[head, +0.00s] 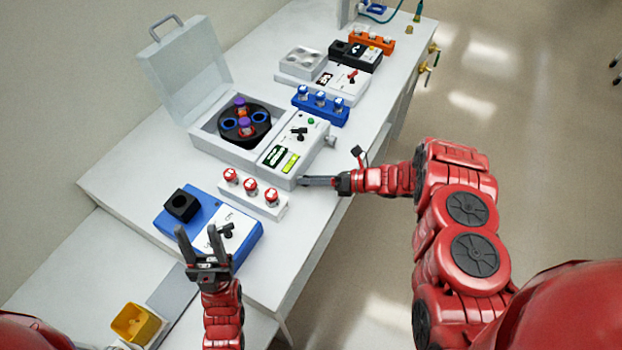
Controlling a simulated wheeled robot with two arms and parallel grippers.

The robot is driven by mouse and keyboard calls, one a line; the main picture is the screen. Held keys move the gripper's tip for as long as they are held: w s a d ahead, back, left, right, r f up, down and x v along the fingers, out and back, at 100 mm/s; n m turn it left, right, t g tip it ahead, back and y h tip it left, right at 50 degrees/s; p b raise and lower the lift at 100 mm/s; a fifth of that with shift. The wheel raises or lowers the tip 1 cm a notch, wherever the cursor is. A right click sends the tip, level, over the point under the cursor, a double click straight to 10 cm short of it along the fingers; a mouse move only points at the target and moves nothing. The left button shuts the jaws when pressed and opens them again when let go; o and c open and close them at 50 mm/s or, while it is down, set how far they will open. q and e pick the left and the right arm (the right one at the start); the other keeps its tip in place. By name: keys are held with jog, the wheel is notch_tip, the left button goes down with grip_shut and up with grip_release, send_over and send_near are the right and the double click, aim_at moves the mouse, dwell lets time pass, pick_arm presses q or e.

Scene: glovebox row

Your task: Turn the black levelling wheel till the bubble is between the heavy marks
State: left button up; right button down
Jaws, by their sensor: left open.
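The white centrifuge (284,181) stands on the bench with its clear lid (185,75) raised. A yellow-green level vial (291,163) sits on its front panel beside a dark display (275,156). The bubble and heavy marks are too small to read. I cannot make out the black levelling wheel for certain; my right gripper may cover it. My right gripper (303,181) is at the centrifuge's near right corner, its fingers seen edge-on, so I cannot tell whether they are apart or touch anything. My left gripper (198,234) is open and empty, above the blue device's front edge.
A blue device (171,224) with a black block (182,205) lies near my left gripper. A white rack (272,210) of red-capped vials stands between it and the centrifuge. A blue rack (327,112) stands behind. A yellow container (135,323) is at lower left.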

dwell(0.3)
jog(key=shift+s+r+n+h+p, duration=0.1)
jog(key=shift+r+n+h+p, duration=0.15)
jog(key=shift+n+p, duration=0.55)
jog(key=n+t+h+p, duration=0.1)
jog(key=p, duration=0.2)
jog(key=shift+s+a, duration=0.1)
jog(key=shift+a, duration=0.05)
jog(key=shift+s+n+t+h+p, duration=0.1)
jog(key=shift+n+t+h+p, duration=0.45)
jog(key=shift+n+p, duration=0.5)
jog(key=shift+s+f+n+t+p, duration=0.1)
jog(key=shift+n+t+p, duration=0.3)
jog(key=shift+n, duration=0.25)
jog(key=shift+a+n+t+h+p, duration=0.15)
jog(key=shift+n+t+h+p, duration=0.15)
jog(key=shift+n+t, duration=0.25)
jog(key=shift+s+f+n+t+h+p, duration=0.1)
jog(key=shift+n+t+h+p, duration=0.35)
jog(key=shift+n, duration=0.5)
jog(key=shift+f+n+t+p, duration=0.1)
jog(key=shift+n+t+p, duration=0.2)
jog(key=shift+n+t, duration=1)
jog(key=shift+n+g, duration=0.25)
jog(key=shift+n, duration=0.15)
